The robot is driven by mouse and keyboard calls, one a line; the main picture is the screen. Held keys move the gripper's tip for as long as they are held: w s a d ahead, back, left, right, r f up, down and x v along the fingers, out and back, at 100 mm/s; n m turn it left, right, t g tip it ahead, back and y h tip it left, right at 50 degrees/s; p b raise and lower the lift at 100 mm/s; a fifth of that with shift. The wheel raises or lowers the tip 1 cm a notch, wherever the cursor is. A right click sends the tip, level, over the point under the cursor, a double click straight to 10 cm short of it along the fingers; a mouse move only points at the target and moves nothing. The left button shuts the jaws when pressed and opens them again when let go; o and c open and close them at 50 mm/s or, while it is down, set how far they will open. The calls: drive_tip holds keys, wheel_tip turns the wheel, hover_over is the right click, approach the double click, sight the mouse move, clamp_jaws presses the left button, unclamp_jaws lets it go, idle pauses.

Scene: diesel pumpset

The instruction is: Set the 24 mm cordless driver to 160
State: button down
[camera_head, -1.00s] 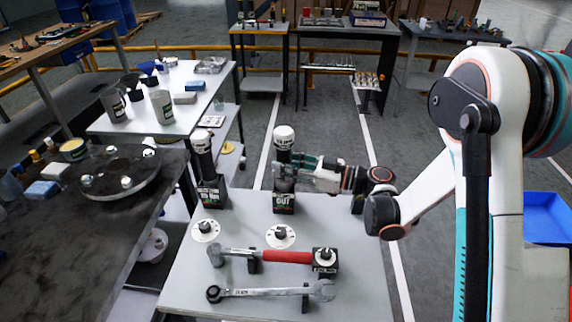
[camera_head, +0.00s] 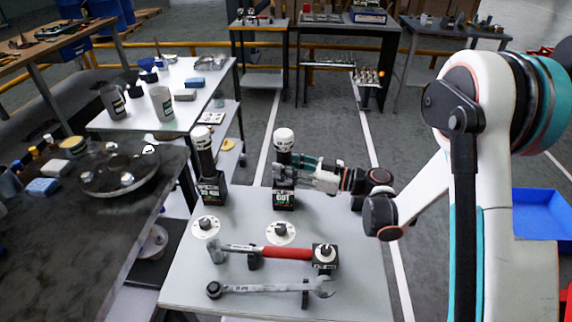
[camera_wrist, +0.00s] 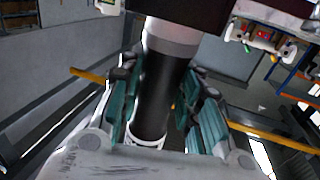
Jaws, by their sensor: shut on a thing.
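Two dark cordless drivers with white caps stand upright on the light worktable (camera_head: 180,290). The left driver (camera_head: 208,165) stands free. My gripper (camera_head: 288,170) reaches from the right to the other driver (camera_head: 283,150) and is shut around its dark barrel. In the wrist view the black barrel (camera_wrist: 160,95) lies between the teal-padded fingers (camera_wrist: 158,110). The size labels are too small to read surely. Two white dials with black knobs, a left dial (camera_head: 206,228) and a right dial (camera_head: 281,233), lie in front of the drivers. Their settings are not legible.
A red-handled hammer (camera_head: 285,253) and a wrench (camera_head: 270,291) lie on supports at the front of the worktable. A dark block with a knob (camera_head: 325,257) is at the hammer's handle end. A dark bench (camera_head: 100,240) with a round plate is at left.

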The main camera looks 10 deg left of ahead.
sight(287, 137)
drive_tip(key=c, duration=1.1)
unclamp_jaws()
drive_tip(key=shift+f, duration=0.1)
wheel_tip(287, 137, up, 10)
drive_tip(key=shift+d, duration=0.1)
